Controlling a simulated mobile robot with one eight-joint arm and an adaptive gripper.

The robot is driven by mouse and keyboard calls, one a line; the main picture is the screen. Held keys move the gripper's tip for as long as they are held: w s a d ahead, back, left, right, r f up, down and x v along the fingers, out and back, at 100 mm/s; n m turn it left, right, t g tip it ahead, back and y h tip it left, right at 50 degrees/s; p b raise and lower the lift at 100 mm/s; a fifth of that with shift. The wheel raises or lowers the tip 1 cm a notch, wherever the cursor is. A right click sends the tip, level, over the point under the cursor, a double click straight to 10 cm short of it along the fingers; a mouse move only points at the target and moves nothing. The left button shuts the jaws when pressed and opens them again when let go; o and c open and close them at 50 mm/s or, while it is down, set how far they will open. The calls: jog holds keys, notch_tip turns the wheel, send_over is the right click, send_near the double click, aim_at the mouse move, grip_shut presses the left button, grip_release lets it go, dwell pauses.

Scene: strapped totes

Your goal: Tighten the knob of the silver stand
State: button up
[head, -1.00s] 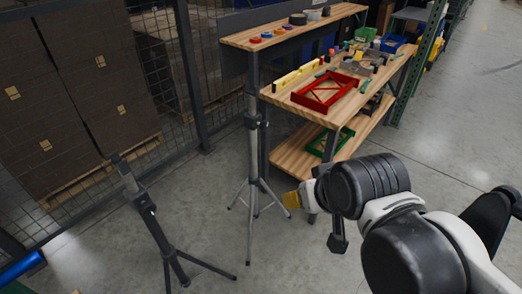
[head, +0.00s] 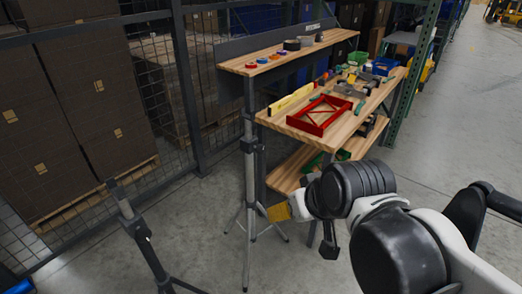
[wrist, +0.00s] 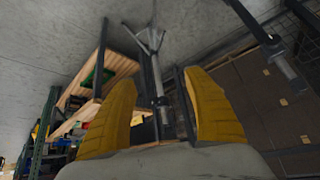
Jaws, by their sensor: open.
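The silver stand (head: 250,182) is upright on its splayed legs, left of the workbench. A dark collar (head: 249,144) sits partway up its pole; I cannot make out the knob on it. My gripper (head: 279,212) is low and just right of the stand's pole in the head view, with one yellow finger showing. In the wrist view, the stand (wrist: 155,72) appears upside down between the two spread yellow fingers of my gripper (wrist: 160,100). The fingers are open, with nothing held between them. Whether they are level with the collar is unclear.
A black stand (head: 141,238) is at the lower left. The wooden workbench (head: 346,124) behind holds a red frame (head: 320,115), a yellow level (head: 291,99) and tools. A mesh fence and stacked boxes (head: 60,120) close off the left. Floor to the right is clear.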

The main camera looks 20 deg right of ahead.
aim_at(263, 150)
jog(key=w+n+t+y+p, duration=0.2)
jog(key=w+n+y, duration=0.3)
jog(key=w, duration=2.1)
jog(key=w+d+f+n+t+y, duration=0.2)
jog(key=w+d+f+t, duration=0.1)
jog(key=w+d+f, duration=0.4)
jog(key=w+d+f+n+t+y, duration=0.1)
jog(key=w+d+f+t+y, duration=0.2)
jog(key=f, duration=0.7)
jog(key=shift+g, duration=0.3)
jog(key=x, duration=0.3)
jog(key=b+x, duration=0.1)
jog(key=x, duration=0.3)
jog(key=d+b+x, duration=0.1)
jog(key=x, duration=0.2)
jog(key=shift+w+a, duration=0.15)
jog(key=shift+w, duration=0.35)
jog(key=shift+w+a+r, duration=0.15)
jog(key=shift+w+a, duration=0.05)
jog(key=shift+w, duration=0.15)
jog(key=shift+c, duration=0.5)
jog(key=c, duration=1.1)
